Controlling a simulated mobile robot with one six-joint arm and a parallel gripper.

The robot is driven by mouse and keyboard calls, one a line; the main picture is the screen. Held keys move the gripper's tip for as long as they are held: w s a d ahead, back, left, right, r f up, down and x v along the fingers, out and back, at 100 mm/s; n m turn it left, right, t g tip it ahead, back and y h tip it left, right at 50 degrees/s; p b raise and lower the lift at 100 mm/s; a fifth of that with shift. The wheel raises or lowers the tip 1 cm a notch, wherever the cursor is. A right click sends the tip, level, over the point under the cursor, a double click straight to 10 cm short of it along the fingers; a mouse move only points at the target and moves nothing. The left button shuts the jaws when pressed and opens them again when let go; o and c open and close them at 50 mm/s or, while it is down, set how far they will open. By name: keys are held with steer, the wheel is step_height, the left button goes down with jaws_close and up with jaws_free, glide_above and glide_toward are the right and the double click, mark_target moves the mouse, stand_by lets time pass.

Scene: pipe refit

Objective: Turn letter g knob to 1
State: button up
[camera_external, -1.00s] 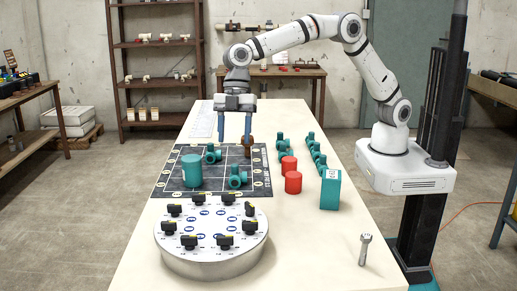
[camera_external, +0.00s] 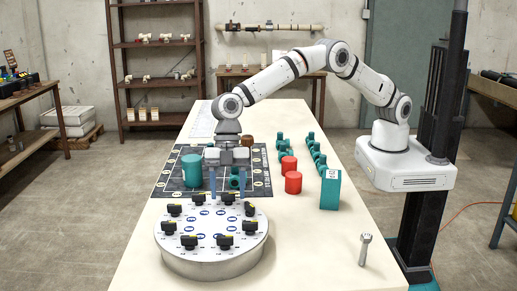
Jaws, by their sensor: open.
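A round metal drum with a white top (camera_external: 168,256) stands at the front of the table. Several black knobs ring its top, among them one at the front (camera_external: 224,242) and one at the right (camera_external: 250,209). Blue labels sit inside the ring; their letters are too small to read, so I cannot tell which knob is g. My gripper (camera_external: 229,196) points down with its two blue fingers apart and empty. It hangs by the drum's far edge, behind the far knobs; its exact height is unclear.
A dark gridded mat (camera_external: 170,184) lies behind the drum with a teal cylinder (camera_external: 191,171) and teal fittings on it. Red cylinders (camera_external: 293,183), a teal box (camera_external: 330,189) and a metal bolt-like piece (camera_external: 365,248) stand to the right. The table's front right is mostly clear.

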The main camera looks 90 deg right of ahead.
steer(key=shift+f, duration=0.1)
steer(key=c, duration=1)
steer(key=shift+o, duration=0.2)
steer(key=shift+m+b, duration=0.35)
steer(key=shift+m, duration=0.05)
steer(key=shift+m+t+b, duration=0.4)
steer(key=shift+m+b, duration=0.1)
steer(key=shift+m, duration=0.1)
steer(key=shift+s+a+m+t+b, duration=0.15)
steer(key=shift+m+t+b, duration=0.35)
steer(key=shift+m, duration=0.7)
steer(key=m+t, duration=0.1)
steer(key=m, duration=0.2)
steer(key=shift+s+m+h, duration=0.1)
steer(key=shift+m+h, duration=0.2)
steer(key=shift+h, duration=0.1)
steer(key=shift+m+t+h, duration=0.6)
steer(key=shift+m, duration=1.2)
